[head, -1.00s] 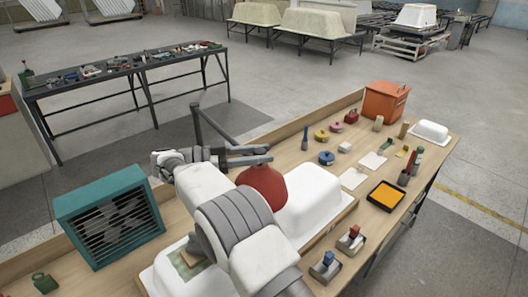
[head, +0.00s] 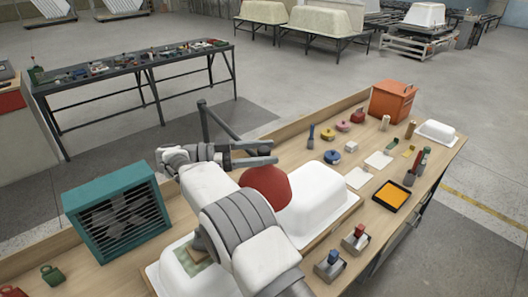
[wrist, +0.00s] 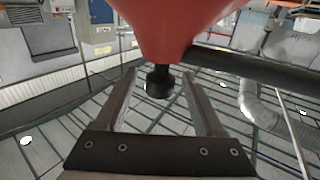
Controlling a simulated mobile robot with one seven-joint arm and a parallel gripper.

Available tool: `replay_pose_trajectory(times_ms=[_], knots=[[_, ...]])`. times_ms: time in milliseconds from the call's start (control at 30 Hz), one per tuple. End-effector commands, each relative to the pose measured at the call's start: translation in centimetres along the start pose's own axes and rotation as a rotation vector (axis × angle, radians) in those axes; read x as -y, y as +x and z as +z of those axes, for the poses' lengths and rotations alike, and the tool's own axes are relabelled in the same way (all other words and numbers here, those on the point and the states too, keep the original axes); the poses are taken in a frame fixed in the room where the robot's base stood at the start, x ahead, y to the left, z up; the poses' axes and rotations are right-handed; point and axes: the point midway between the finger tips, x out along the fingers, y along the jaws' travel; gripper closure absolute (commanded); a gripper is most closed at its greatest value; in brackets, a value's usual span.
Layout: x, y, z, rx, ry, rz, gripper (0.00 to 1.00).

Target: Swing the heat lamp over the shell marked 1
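The heat lamp has a red shade (head: 264,186) on a dark jointed arm (head: 222,124). The shade hangs by the left end of a white shell (head: 325,193). A second white shell (head: 176,276), with a greenish patch (head: 190,258), is partly hidden by my arm at lower left. I cannot read a number on either shell. My gripper (head: 262,152) is just above and behind the shade. In the wrist view its fingers (wrist: 158,90) stand apart on either side of a dark knob (wrist: 158,82) at the red shade, with gaps visible on both sides.
A teal fan heater (head: 117,217) stands left of my arm. An orange box (head: 392,101), tape rolls, a yellow-orange tray (head: 391,195) and two small clamp-like tools (head: 330,264) lie on the bench at right. A low raised board (head: 315,113) edges the bench's back.

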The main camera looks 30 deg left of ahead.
Motion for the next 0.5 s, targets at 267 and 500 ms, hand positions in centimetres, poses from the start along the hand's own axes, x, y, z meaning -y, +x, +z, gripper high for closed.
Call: replay_pose_trajectory(times_ms=[267, 500], knots=[[0.0, 0.0, -0.6, 0.001, 0.002, 0.000, 0.29], [-0.2, 0.5, -4.3, 0.001, 0.000, 0.001, 0.29]])
